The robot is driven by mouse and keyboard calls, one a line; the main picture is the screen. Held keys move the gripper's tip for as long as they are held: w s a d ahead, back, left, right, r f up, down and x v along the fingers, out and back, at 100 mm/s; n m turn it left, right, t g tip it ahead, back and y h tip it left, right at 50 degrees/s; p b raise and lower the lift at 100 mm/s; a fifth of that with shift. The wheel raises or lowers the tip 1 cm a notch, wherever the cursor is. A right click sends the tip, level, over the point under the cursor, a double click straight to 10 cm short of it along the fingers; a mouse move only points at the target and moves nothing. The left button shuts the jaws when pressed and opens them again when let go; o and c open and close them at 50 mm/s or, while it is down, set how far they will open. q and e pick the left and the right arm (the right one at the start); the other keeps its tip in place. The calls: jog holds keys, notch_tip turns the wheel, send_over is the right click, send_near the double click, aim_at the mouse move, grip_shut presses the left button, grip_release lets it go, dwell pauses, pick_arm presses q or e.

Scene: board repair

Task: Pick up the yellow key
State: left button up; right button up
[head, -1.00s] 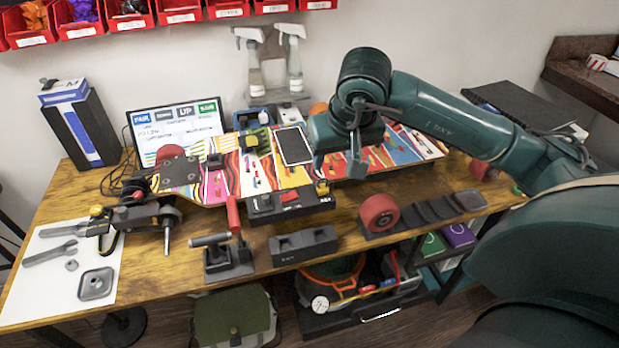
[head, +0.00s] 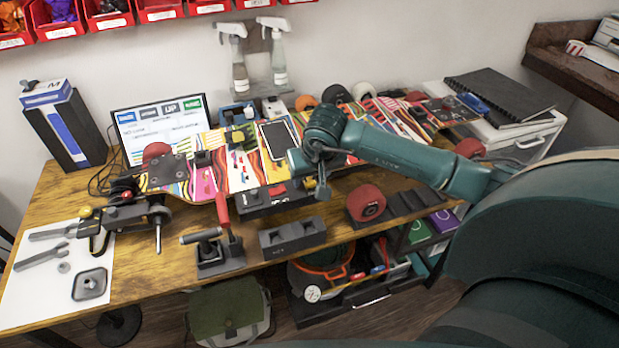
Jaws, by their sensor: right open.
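The yellow key is hard to make out now. A small yellow part showed at the right end of the black box with the red switch (head: 262,198), at the skateboard's front edge, and my right gripper now covers that spot. My right gripper (head: 320,190) is open and points down over the right end of this box. I cannot tell whether a finger touches the key. My left gripper is not in view.
The colourful skateboard deck (head: 207,180) lies across the table with a phone (head: 277,140) on it. In front are a red-handled tool stand (head: 222,255), a grey block (head: 292,236) and a red wheel (head: 366,203). Bare wood (head: 160,270) shows at the front left.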

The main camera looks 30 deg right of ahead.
aim_at(310, 182)
grip_shut()
dwell(0.5)
notch_tip(310, 182, up, 10)
jog(key=b, duration=0.1)
dwell(0.5)
